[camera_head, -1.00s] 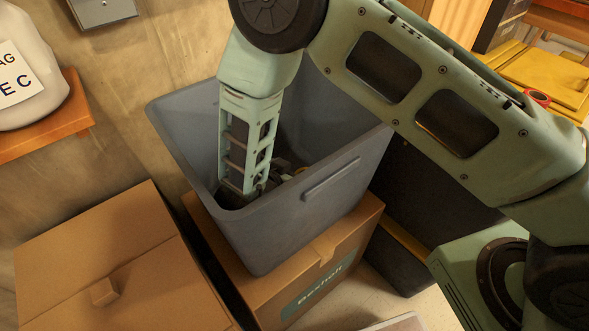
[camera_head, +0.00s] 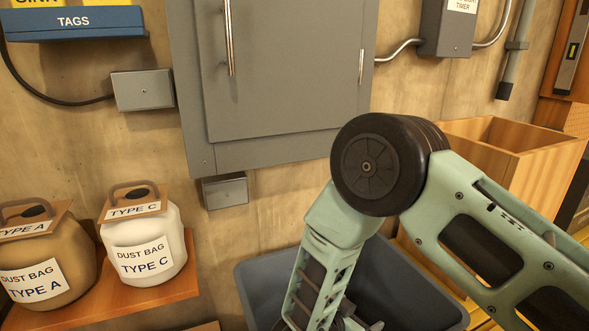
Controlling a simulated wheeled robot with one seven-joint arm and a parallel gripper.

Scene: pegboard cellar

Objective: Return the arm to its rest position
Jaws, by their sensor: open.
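My pale green arm comes in from the lower right, bends at a black round joint and runs down in front of the grey bin (camera_head: 408,306). The slotted end link reaches the bottom edge of the picture, over the near left part of the bin. My gripper's fingers are not seen; that end is cut off by the frame's bottom edge. A small dark part shows beside the link at the edge, too little to identify. What lies in the bin cannot be made out.
A grey wall cabinet (camera_head: 280,75) stands behind the arm. Two dust bag jars, brown (camera_head: 50,255) and white (camera_head: 150,240), stand on an orange shelf (camera_head: 165,297) at left. A wooden box (camera_head: 500,150) is right of the elbow. Bare wall lies between shelf and bin.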

